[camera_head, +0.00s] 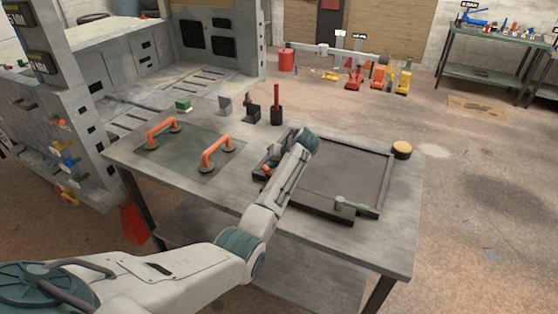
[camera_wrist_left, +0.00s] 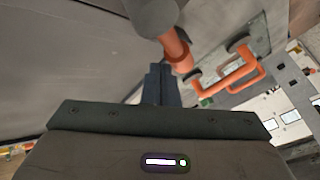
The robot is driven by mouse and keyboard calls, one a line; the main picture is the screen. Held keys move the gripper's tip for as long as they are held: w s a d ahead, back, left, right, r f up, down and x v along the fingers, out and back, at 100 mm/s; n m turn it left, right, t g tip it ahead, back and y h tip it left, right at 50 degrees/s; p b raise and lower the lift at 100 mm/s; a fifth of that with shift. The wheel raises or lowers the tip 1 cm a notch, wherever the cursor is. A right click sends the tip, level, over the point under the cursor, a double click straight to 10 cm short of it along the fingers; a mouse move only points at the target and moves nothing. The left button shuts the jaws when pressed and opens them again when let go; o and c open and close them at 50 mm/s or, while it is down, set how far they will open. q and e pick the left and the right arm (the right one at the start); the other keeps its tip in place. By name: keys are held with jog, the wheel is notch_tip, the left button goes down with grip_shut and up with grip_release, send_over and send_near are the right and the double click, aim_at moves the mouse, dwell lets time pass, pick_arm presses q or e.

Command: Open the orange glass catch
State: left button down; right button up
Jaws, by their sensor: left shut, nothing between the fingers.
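The orange catch (camera_wrist_left: 176,50) shows in the left wrist view as a short orange cylinder by a grey round part, just beyond my fingertips. In the head view a small bit of orange (camera_head: 267,171) shows at the left edge of the dark frame (camera_head: 388,186), beside my arm. My left gripper (camera_wrist_left: 158,84) is shut with nothing held; its fingertips are close to the catch, and whether they touch it I cannot tell. In the head view my own arm covers much of this spot. My right gripper is out of view.
Two orange-handled suction lifters (camera_head: 217,152) sit on a glass pane (camera_head: 190,160) at the bench's left. A red post (camera_head: 276,104) and a yellow-topped round tub (camera_head: 402,149) stand on the bench (camera_head: 400,228).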

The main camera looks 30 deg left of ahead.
pick_arm(q)
jog(key=shift+s+a+n, duration=0.15)
jog(key=shift+a+n, duration=0.1)
jog(key=shift+n, duration=0.05)
jog(key=shift+s+a+p, duration=0.2)
jog(key=shift+s+p, duration=0.1)
jog(key=shift+p, duration=0.15)
jog(key=shift+s+a+p, duration=0.2)
jog(key=shift+s+p, duration=0.1)
jog(key=shift+s, duration=0.05)
dwell(1.7)
jog(key=shift+w+a, duration=0.1)
jog(key=shift+w, duration=0.05)
